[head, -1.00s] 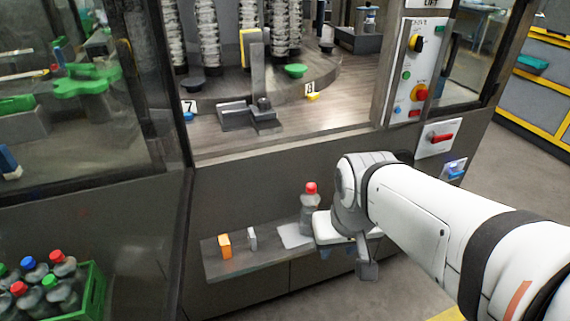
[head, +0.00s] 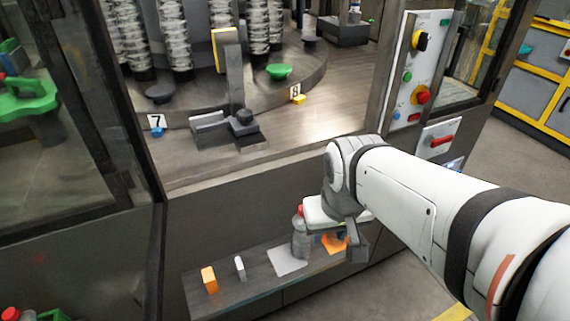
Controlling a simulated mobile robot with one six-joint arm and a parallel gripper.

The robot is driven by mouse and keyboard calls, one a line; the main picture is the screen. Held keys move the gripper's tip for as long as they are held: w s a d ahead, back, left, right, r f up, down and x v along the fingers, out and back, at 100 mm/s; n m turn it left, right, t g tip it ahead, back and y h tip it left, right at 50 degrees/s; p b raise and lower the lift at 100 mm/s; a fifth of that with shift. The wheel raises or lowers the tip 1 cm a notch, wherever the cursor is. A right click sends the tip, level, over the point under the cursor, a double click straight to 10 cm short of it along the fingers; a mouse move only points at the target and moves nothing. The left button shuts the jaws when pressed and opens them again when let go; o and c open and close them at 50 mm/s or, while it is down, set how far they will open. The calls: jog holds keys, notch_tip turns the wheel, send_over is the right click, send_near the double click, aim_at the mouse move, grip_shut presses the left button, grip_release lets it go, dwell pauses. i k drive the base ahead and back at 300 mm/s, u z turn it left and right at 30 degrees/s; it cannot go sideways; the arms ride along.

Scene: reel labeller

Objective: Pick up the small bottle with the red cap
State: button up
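A small grey, see-through bottle (head: 299,241) with a red cap stands upright on the low shelf (head: 235,291) at the front of the machine. My gripper (head: 352,248) is just right of the bottle in the picture, and its white hand overlaps the bottle's right side. One dark finger shows, pointing down; the other finger cannot be made out. Whether hand and bottle touch cannot be told. Another red cap (head: 12,314) shows at the bottom left corner, by the green crate (head: 50,315).
On the shelf are an orange block (head: 209,279), a small white block (head: 240,268), a light grey plate (head: 287,261) and an orange piece (head: 333,244) behind my gripper. The machine's dark front panel (head: 225,215) rises behind the shelf. Floor is clear at lower right.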

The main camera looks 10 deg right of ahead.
aim_at(302, 244)
jog(key=u, duration=1.65)
jog(key=k, duration=1.3)
jog(key=z, duration=0.55)
jog(key=i, duration=1)
jog(key=z, duration=0.05)
